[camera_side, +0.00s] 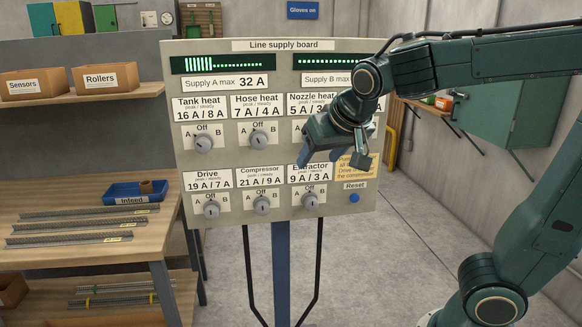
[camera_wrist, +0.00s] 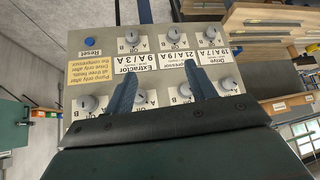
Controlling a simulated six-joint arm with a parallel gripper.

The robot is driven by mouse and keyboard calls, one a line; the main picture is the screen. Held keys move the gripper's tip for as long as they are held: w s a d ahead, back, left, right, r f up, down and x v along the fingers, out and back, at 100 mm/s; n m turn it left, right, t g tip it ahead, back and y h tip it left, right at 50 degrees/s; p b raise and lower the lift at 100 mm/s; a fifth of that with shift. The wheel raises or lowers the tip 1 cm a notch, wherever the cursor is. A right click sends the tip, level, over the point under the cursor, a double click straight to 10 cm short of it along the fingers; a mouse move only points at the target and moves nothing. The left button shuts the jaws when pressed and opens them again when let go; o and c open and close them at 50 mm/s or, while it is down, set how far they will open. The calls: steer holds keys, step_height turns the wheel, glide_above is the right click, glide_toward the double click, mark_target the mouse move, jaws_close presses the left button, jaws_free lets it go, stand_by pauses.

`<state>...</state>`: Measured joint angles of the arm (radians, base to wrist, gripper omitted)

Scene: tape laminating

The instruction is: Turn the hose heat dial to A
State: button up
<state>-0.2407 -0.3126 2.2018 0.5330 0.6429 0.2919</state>
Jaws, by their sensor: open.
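The hose heat dial (camera_side: 259,140) is a round grey knob in the upper row of the line supply board (camera_side: 234,163), under the label "7 A / 4 A". Its pointer looks upright, towards Off, with A on its left and B on its right. My gripper (camera_side: 322,160) is open and empty in front of the board, right of this dial and apart from it. It covers the nozzle heat dial in the side view. In the upside-down wrist view, the hose heat dial (camera_wrist: 185,92) shows beside my right-hand finger, and the nozzle heat dial (camera_wrist: 138,97) beside the left-hand one.
The tank heat dial (camera_side: 203,143) is left of the hose dial. The drive (camera_side: 211,208), compressor (camera_side: 262,204) and extractor (camera_side: 311,201) dials sit below, with a blue reset button (camera_side: 354,198). The supply A meter (camera_side: 223,64) shows several tall bars. A workbench (camera_side: 85,228) stands left.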

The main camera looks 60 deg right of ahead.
mark_target(260, 142)
steer(key=w+a+r+m+t+h, duration=0.2)
steer(key=w+h, duration=0.3)
steer(key=w, duration=0.5)
steer(key=shift+a+r+m+t+h, duration=0.15)
steer(key=shift+a+m+t+h, duration=0.25)
steer(key=shift+a+m+t, duration=0.35)
steer(key=shift+w, duration=0.15)
steer(key=shift+x, duration=6.85)
steer(key=shift+f, duration=0.2)
steer(key=c, duration=1)
